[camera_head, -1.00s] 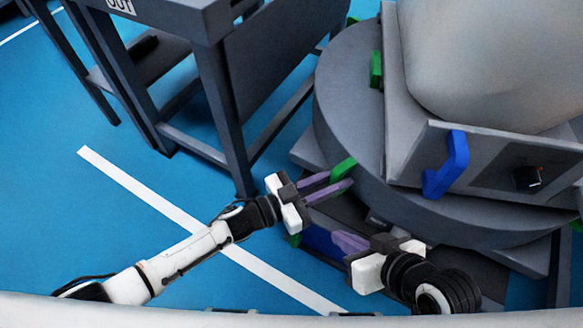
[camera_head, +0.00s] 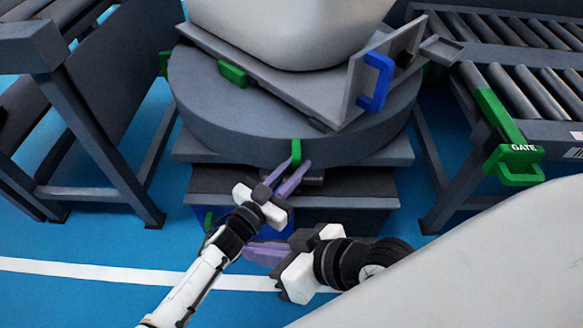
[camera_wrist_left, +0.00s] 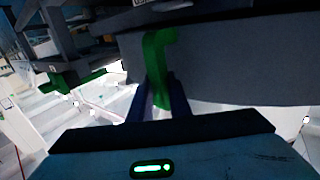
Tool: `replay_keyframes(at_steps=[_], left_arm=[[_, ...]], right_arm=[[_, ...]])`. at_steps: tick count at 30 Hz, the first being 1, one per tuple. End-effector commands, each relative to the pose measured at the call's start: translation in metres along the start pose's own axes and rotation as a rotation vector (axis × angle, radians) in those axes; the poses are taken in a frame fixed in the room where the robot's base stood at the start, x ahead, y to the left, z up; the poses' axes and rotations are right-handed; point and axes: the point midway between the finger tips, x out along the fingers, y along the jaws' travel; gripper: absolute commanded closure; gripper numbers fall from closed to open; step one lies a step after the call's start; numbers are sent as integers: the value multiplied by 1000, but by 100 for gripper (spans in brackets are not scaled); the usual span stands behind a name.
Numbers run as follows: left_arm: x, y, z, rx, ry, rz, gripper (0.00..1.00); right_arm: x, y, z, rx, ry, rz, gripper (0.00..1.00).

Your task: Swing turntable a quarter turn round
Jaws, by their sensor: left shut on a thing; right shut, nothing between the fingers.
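The round grey turntable (camera_head: 205,100) sits on a square grey base (camera_head: 230,178). It carries a tilted grey plate with a white rounded body (camera_head: 290,30) and an upright panel with a blue handle (camera_head: 375,82) on the right. My left gripper (camera_head: 297,172) is shut on a green handle (camera_head: 296,150) at the turntable's front rim. In the left wrist view the green handle (camera_wrist_left: 156,65) stands between the fingers.
A roller conveyor (camera_head: 520,90) with a green gate (camera_head: 510,150) stands at the right. A dark grey frame table (camera_head: 90,110) stands at the left. Blue floor with a white line (camera_head: 100,272) lies open in front of the base.

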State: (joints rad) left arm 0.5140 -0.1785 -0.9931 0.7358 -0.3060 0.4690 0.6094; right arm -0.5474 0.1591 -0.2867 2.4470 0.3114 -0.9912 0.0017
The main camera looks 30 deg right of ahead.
Motion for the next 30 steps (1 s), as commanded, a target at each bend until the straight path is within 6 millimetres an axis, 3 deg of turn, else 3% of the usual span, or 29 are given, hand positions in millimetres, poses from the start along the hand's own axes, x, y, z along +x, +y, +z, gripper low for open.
replay_keyframes(at_steps=[1, 6, 7, 10, 30], left_arm=[[0, -10, -1, 6, -6, -18, 100], [0, -12, -1, 6, -5, -20, 100], [0, -12, -1, 5, -5, -20, 81], [0, -11, -1, 3, -4, -19, 64], [-1, -6, -1, 0, -3, -10, 64]], right_arm=[[0, 0, 0, 0, -1, 0, 100], [0, 0, 1, -1, -1, 1, 100], [0, 0, 1, -1, -1, 1, 100], [0, 0, 1, 0, -2, 1, 100], [0, 0, 1, -1, -3, 1, 100]])
